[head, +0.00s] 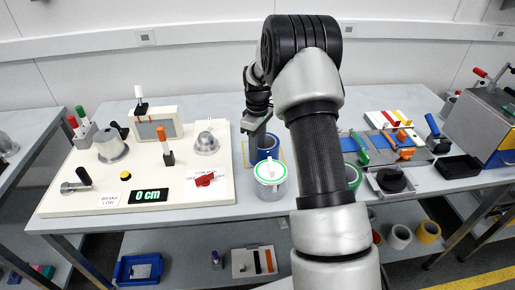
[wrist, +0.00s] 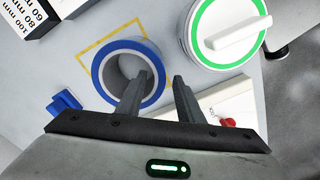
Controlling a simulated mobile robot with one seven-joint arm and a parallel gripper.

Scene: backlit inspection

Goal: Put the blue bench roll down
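The blue bench roll (wrist: 119,48), a short ring with a grey inner wall, stands on the bench inside a yellow square outline (wrist: 84,66). In the head view the blue roll (head: 273,146) is partly hidden by my gripper (head: 257,140). In the wrist view my gripper (wrist: 161,76) has its fingers apart. One finger overlaps the roll's hole and the other is outside its right side, with the roll's wall between them. I see a gap between the fingertips and the wall. The roll looks upright on its flat face.
A clear tub with a green-rimmed white lid (head: 270,172) stands close beside the roll; the lid (wrist: 228,30) is also in the wrist view. A white control board (head: 85,200) lies to the left. Green tools and a blue mat (head: 350,144) lie to the right.

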